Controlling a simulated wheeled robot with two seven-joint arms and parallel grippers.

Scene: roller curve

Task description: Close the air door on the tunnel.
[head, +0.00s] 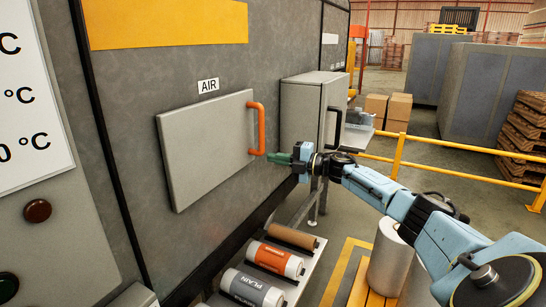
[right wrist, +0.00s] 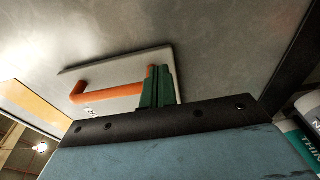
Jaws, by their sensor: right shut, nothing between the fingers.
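The air door (head: 205,150) is a flat grey panel under a small AIR label (head: 208,86) on the grey tunnel wall. It lies close to the wall; I cannot tell whether a gap remains behind it. Its orange bar handle (head: 257,130) is upright on the right edge. My right gripper (head: 278,158) has green fingers, shut and empty, just right of the handle's lower end. In the right wrist view the shut fingers (right wrist: 158,86) overlap one end of the handle (right wrist: 105,92), with the door behind; contact is unclear. My left gripper is not in view.
A grey box (head: 300,108) with a black handle juts from the wall just beyond my right gripper. A yellow railing (head: 398,155) stands to the right.

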